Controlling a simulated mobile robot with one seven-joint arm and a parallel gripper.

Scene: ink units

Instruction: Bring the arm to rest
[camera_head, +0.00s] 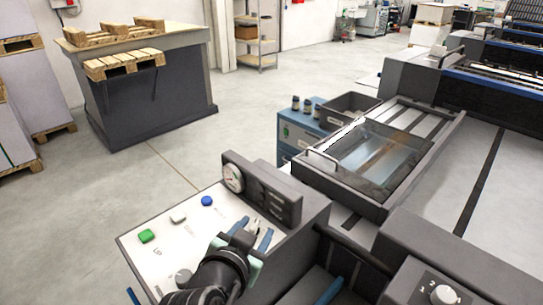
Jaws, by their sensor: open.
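My arm reaches in from the bottom of the head view, over a white control panel (165,233). My gripper (254,231) is at the panel's right side, just below a dark raised box (265,192) with a round gauge (233,177). Its two blue fingers are spread apart, one on each side of a small pale metal part (252,227) that looks like a lever or switch. I cannot tell whether the fingers touch it. My wrist hides the panel's lower right part.
The panel also bears a green button (146,236), a white button (178,217), a blue button (207,201) and a grey knob (183,277). A machine with a clear hatch (375,155) stands right. A blue cabinet (297,133) stands behind.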

